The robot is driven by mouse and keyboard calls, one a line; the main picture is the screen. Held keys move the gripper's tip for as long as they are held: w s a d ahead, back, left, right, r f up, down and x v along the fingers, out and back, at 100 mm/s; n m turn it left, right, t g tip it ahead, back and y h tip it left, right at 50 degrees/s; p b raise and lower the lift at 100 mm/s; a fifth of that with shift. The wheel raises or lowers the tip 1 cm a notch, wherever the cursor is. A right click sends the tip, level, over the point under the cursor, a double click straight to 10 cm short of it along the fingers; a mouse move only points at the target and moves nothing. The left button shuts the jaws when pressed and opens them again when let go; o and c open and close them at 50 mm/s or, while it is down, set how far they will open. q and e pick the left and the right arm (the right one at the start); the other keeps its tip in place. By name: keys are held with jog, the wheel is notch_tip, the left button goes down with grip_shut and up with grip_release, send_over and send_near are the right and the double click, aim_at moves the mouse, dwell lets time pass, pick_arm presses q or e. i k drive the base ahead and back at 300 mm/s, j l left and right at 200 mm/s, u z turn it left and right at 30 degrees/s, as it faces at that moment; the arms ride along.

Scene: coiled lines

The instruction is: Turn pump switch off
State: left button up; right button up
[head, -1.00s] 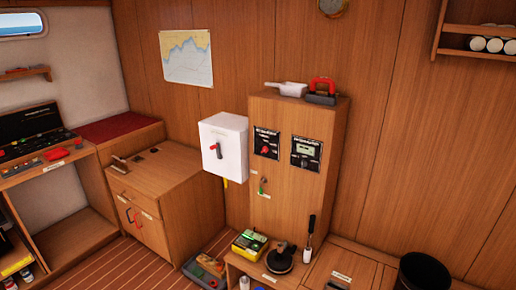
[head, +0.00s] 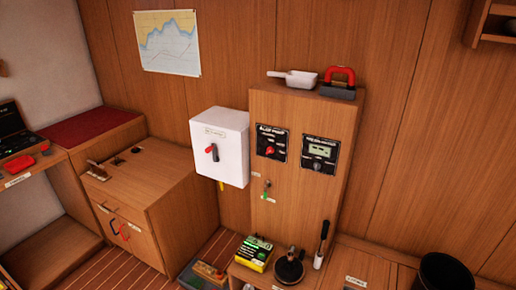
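A black panel (head: 272,143) with small white lettering, which seems to include the word "pump", is on the upper left of the wooden cabinet front (head: 296,205). It carries a red rotary knob (head: 270,150). The knob's exact setting is too small to read. A second black panel (head: 319,153) with a small display and a dark knob sits to its right. Neither of my grippers shows in the head view, and nothing touches the panels.
A white box (head: 219,147) with a red-and-black lever hangs left of the cabinet. A key (head: 266,188) hangs below the panels. A scoop (head: 293,77) and a red-handled tool (head: 339,83) lie on top. A black bucket (head: 448,272) stands lower right.

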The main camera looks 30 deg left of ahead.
aim_at(270, 150)
jog(key=i+j, duration=0.15)
jog(key=j, duration=0.2)
jog(key=i+j, duration=0.1)
jog(key=j, duration=0.25)
jog(key=i+j, duration=0.15)
jog(key=j, duration=0.2)
jog(key=i+j, duration=0.15)
jog(key=j, duration=0.2)
jog(key=i+j, duration=0.1)
jog(key=j, duration=0.25)
jog(key=i+j, duration=0.15)
jog(key=j, duration=0.2)
